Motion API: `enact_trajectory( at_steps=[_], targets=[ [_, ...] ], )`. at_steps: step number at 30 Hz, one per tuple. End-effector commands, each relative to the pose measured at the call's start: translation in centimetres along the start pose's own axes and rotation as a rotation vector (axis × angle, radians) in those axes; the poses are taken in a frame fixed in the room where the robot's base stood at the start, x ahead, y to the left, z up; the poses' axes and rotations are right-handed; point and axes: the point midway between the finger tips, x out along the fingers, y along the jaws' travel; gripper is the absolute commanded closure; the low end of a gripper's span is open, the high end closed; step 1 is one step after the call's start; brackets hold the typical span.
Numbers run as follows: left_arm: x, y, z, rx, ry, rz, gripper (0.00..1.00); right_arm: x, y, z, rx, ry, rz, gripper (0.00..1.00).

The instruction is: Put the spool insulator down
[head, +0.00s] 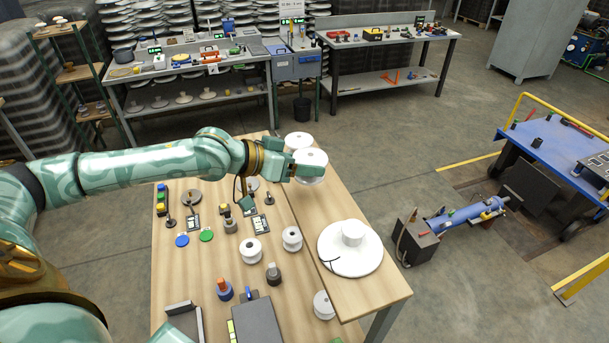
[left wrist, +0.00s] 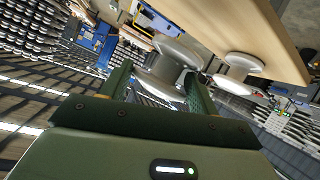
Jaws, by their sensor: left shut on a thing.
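My left gripper (head: 296,170) is shut on a white spool insulator (head: 312,157) at the far right part of the wooden table (head: 340,205). In the left wrist view, the spool insulator (left wrist: 172,62) sits between the two green fingers, beside the wooden tabletop's edge. I cannot tell whether it touches the table. A second white spool (head: 298,140) stands just behind it. It also shows in the left wrist view (left wrist: 238,72), to the right of the held one. My right gripper is not in view.
A large white disc with a raised hub (head: 350,262) lies on the table's right strip. More white spools (head: 251,250) (head: 292,238) (head: 323,305) stand nearer. Small parts fill the table's left part. The strip between the held spool and the disc is clear.

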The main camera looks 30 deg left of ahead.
Motion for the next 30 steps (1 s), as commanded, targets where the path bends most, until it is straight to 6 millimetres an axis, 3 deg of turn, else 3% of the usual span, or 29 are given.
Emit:
enact_trajectory(
  at_steps=[9, 13, 26, 27, 29, 30],
  targets=[
    [2.6, -2.2, 1.1, 0.000, 0.004, 0.000, 0.86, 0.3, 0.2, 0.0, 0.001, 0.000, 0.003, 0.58],
    [3.4, -2.6, 3.0, 0.001, 0.002, 0.001, 0.86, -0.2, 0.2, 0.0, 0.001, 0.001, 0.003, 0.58],
    [3.9, -2.9, 3.9, 0.003, 0.003, 0.000, 0.86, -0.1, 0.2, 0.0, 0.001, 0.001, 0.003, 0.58],
    [3.9, -3.0, 4.0, 0.003, 0.001, 0.000, 0.29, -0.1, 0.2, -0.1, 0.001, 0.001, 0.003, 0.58],
    [3.8, -2.9, 4.0, 0.003, 0.001, 0.000, 0.14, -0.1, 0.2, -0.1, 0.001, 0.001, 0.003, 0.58],
    [3.8, -2.9, 4.0, 0.002, 0.001, 0.000, 0.14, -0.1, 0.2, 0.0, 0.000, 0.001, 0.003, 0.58]
  ],
)
